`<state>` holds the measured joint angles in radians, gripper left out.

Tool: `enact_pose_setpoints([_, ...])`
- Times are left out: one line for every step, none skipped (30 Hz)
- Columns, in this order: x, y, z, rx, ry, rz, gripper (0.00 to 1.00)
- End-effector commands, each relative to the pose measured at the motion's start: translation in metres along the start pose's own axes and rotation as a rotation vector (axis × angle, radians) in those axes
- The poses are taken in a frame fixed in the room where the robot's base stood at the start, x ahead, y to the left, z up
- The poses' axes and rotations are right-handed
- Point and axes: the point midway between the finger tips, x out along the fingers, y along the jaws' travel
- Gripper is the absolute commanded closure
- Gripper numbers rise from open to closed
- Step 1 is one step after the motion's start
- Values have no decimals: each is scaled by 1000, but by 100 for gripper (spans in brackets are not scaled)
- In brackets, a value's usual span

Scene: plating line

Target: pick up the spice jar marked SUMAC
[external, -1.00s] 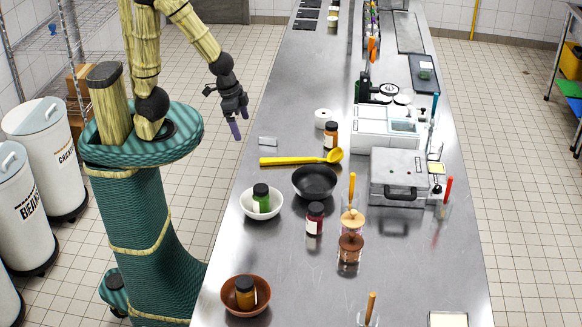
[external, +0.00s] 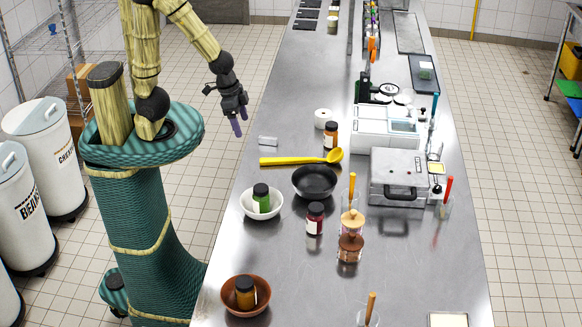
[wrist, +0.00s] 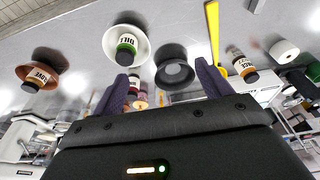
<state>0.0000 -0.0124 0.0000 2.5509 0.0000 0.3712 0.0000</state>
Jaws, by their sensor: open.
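A dark red jar with a black lid and pale label (external: 315,218) stands on the steel counter, right of the white bowl; its label cannot be read. In the wrist view the dark red jar (wrist: 133,83) shows just right of my left finger, partly hidden. No label in view clearly reads SUMAC. My gripper (external: 237,126) is open and empty, high up near the counter's left edge, well apart from the jars. Its two purple fingers (wrist: 160,82) stand wide apart in the wrist view.
A green jar (external: 261,196), marked DILL, sits in a white bowl (external: 247,212). A brown jar (external: 245,292) sits in a terracotta bowl (external: 263,306). An orange-brown jar (external: 331,135) stands behind the yellow spoon (external: 295,160).

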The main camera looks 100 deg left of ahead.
Motion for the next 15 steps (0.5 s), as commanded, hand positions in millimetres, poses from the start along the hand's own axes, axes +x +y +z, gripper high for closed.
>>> enact_pose_setpoints([-5,0,-2,0,5,0,23])
enact_pose_setpoints([-8,0,-3,0,5,0,23])
enact_pose_setpoints([-13,0,-4,0,5,0,23])
enact_pose_setpoints([-18,0,-5,0,7,0,23])
enact_pose_setpoints([-22,0,-6,0,7,0,23])
enact_pose_setpoints([-26,0,-7,0,5,0,23])
enact_pose_setpoints([-29,0,-8,0,5,0,23])
enact_pose_setpoints([-33,0,-9,0,5,0,23])
enact_pose_setpoints([-38,0,-10,0,5,0,23])
enact_pose_setpoints([-41,0,-10,0,5,0,23])
enact_pose_setpoints([-45,0,-11,0,5,0,23])
enact_pose_setpoints([-43,0,-12,10,1,-1,23])
enact_pose_setpoints([-39,-1,-13,24,1,-4,23])
enact_pose_setpoints([-36,-2,-15,36,1,-6,23])
enact_pose_setpoints([-33,-3,-17,54,3,-9,23])
